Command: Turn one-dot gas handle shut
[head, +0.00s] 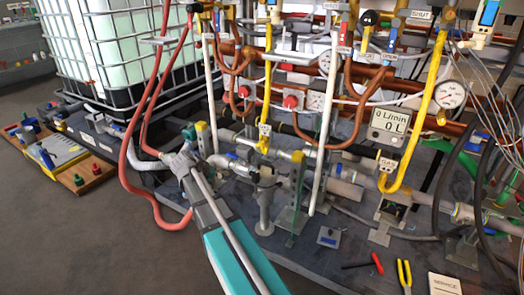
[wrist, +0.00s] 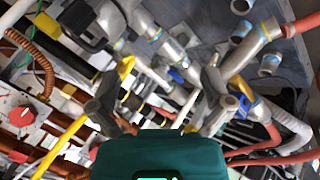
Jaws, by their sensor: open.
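Yellow gas pipes run down the rig in the head view, one at the right (head: 431,92) with a GAS tag (head: 387,164) and one nearer the middle (head: 267,75). Tags reading SHUT (head: 420,14) and OPEN stand along the top edge by the valves. Dot marks are too small to read, so I cannot tell which handle is the one-dot gas handle. My gripper (head: 182,163) is low at the rig's left front, beside the red hose. In the wrist view my gripper (wrist: 160,98) has its two fingers spread, with pipes beyond and nothing held.
A red hose (head: 133,165) loops close to my gripper. Grey pipework (head: 290,155) and a white vertical pipe (head: 322,125) crowd its right. A caged white tank (head: 120,45) stands behind left. Pliers (head: 404,275) and a red-handled tool (head: 376,263) lie front right.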

